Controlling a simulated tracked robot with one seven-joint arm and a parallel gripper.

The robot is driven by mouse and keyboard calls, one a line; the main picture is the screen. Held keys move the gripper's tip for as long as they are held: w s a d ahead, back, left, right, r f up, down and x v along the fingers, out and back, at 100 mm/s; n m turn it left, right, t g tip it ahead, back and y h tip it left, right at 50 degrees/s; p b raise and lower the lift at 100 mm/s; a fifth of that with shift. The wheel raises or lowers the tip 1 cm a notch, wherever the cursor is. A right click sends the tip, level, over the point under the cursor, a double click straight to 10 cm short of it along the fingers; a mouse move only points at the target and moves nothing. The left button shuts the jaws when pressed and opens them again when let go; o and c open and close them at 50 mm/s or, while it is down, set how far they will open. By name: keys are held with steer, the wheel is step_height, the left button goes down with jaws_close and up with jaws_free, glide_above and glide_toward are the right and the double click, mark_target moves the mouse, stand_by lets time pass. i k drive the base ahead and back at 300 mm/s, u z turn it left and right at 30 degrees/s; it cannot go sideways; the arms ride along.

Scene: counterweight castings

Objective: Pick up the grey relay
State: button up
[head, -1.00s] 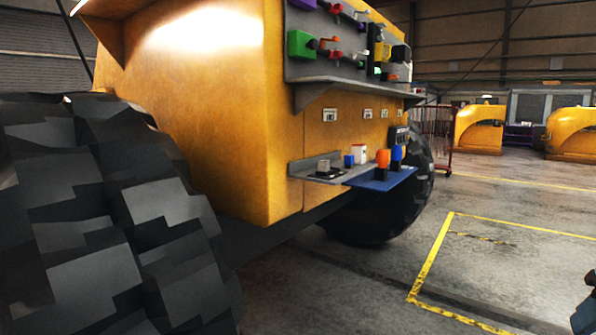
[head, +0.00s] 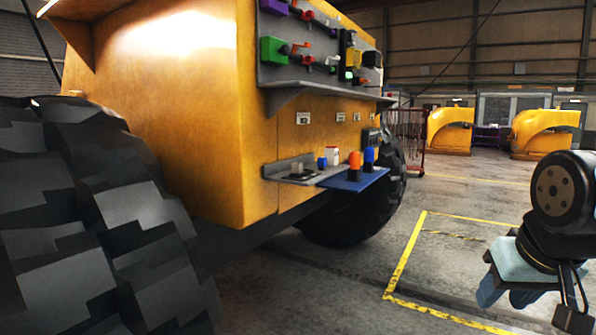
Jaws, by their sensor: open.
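A small grey block on a dark base (head: 297,169), which looks like the grey relay, stands at the left end of the low grey shelf (head: 316,179) on the yellow machine's side. It is too small to see clearly. My gripper (head: 507,294) is at the lower right of the head view, with two pale blue fingers pointing down. It is open and appears empty, far to the right of the shelf and apart from everything on it.
Beside the grey block are a small blue block (head: 322,163) and a white item (head: 332,155). An orange piece (head: 354,159) and a blue piece (head: 369,156) stand by the blue tray (head: 352,184). A big tyre (head: 90,220) fills the left. Open floor lies right.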

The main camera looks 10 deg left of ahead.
mark_target(297, 168)
steer(key=u, duration=0.05)
steer(key=i, duration=0.95)
steer(key=z, duration=0.1)
